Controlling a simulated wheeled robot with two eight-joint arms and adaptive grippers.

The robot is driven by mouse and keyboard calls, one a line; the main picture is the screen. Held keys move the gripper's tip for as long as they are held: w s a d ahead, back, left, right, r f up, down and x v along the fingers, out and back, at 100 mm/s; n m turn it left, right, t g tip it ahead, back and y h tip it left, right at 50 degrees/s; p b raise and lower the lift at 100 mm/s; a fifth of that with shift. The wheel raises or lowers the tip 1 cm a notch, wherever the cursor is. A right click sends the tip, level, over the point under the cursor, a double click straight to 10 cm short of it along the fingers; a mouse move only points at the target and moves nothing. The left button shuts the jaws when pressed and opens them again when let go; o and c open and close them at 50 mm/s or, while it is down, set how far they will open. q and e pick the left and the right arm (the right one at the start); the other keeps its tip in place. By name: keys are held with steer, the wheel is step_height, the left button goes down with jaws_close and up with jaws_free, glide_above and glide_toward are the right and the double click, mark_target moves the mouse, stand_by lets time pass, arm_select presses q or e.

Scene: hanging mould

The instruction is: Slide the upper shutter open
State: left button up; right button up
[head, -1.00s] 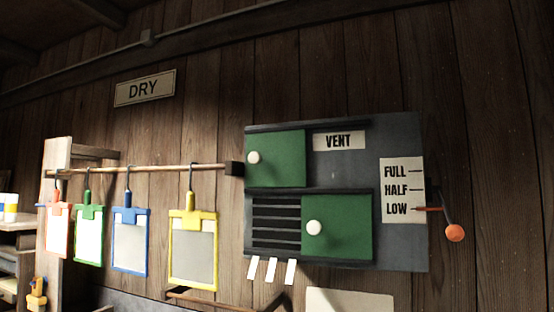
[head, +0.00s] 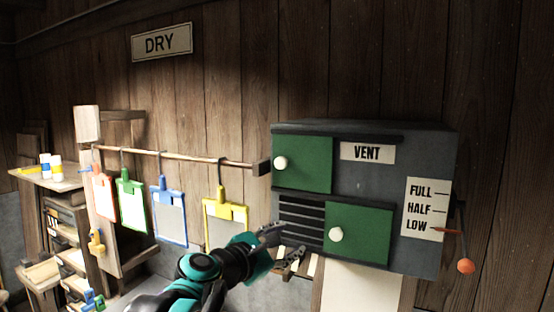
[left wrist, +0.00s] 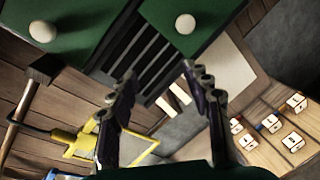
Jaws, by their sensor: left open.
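The vent box is a dark grey wall panel (head: 375,184) with two green shutters. The upper shutter (head: 308,166) sits at the left end of its dark track, with a white knob (head: 280,163) near its left edge. The lower shutter (head: 365,234) sits at the right, with dark slats (head: 301,222) bare to its left. My left gripper (head: 284,250) is open and empty, below and in front of the slats. In the left wrist view its spread fingers (left wrist: 160,75) point toward the slats, and the upper shutter (left wrist: 85,30) is at upper left. My right gripper is out of view.
A wooden rail (head: 190,157) left of the box carries several hanging coloured frames, the yellow one (head: 225,212) closest to my left arm. A lever with an orange ball (head: 466,266) is on the box's right side, by the FULL/HALF/LOW label (head: 425,208). Shelves stand far left.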

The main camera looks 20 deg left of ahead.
mark_target(280, 162)
arm_select(q)
steer(key=w+a+r+n+t+y+p, duration=0.1)
steer(key=a+r+n+p, duration=0.2)
steer(key=r, duration=0.4)
steer(key=w+a+r+n+t+y+p, duration=0.1)
steer(key=w+a+r+n+p, duration=0.1)
steer(key=a+r+n, duration=0.45)
steer(key=shift+m, duration=0.45)
steer(key=w+d, duration=0.1)
steer(key=w, duration=0.1)
steer(key=w+d+r+p, duration=0.1)
steer(key=w, duration=0.2)
steer(key=w+d, duration=0.1)
steer(key=w, duration=0.1)
steer(key=shift+w+d+r, duration=0.1)
steer(key=shift+w+r, duration=0.05)
steer(key=shift+w, duration=0.1)
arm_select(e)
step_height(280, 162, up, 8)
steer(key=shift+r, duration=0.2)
arm_select(q)
jaws_close()
